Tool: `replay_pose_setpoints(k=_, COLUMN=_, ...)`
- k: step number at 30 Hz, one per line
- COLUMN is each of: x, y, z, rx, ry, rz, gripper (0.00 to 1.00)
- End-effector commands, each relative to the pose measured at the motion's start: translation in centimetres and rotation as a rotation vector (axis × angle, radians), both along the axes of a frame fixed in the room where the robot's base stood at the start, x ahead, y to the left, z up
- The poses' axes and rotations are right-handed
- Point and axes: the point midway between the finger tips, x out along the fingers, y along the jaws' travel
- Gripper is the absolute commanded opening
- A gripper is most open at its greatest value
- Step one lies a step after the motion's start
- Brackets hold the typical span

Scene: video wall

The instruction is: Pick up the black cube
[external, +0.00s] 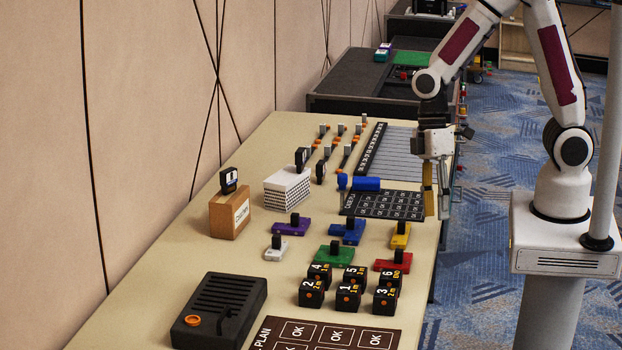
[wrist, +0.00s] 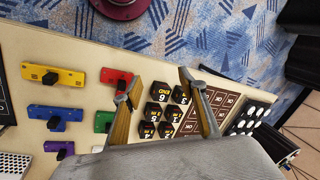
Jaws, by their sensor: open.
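Several black cubes (external: 348,298) with white and orange numbers stand in two rows on the near part of the beige table. They also show in the wrist view, where one black cube (wrist: 160,91) lies between my fingers in the picture. Which cube is meant cannot be told. My gripper (external: 436,203) is open and empty, pointing down above the table's right edge, beyond the cubes and apart from them. In the wrist view the two fingers (wrist: 158,80) are spread wide.
Red (external: 394,261), green (external: 334,254), blue (external: 347,231) and yellow (external: 400,235) blocks with black knobs stand beyond the cubes. A brown board (external: 330,335) marked OK lies in front. A black slotted box (external: 218,310) stands at left. The table's right edge drops to carpet.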

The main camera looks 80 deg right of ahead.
Motion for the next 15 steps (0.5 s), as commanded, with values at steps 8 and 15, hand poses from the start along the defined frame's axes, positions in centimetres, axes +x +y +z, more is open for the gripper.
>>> replay_pose_setpoints(k=8, x=1.7, y=2.3, z=-3.9, rx=0.072, ry=-0.027, rz=0.187, gripper=0.42)
replay_pose_setpoints(k=15, x=3.3, y=3.7, z=-6.4, rx=0.123, ry=-0.088, rz=0.346, gripper=0.42)
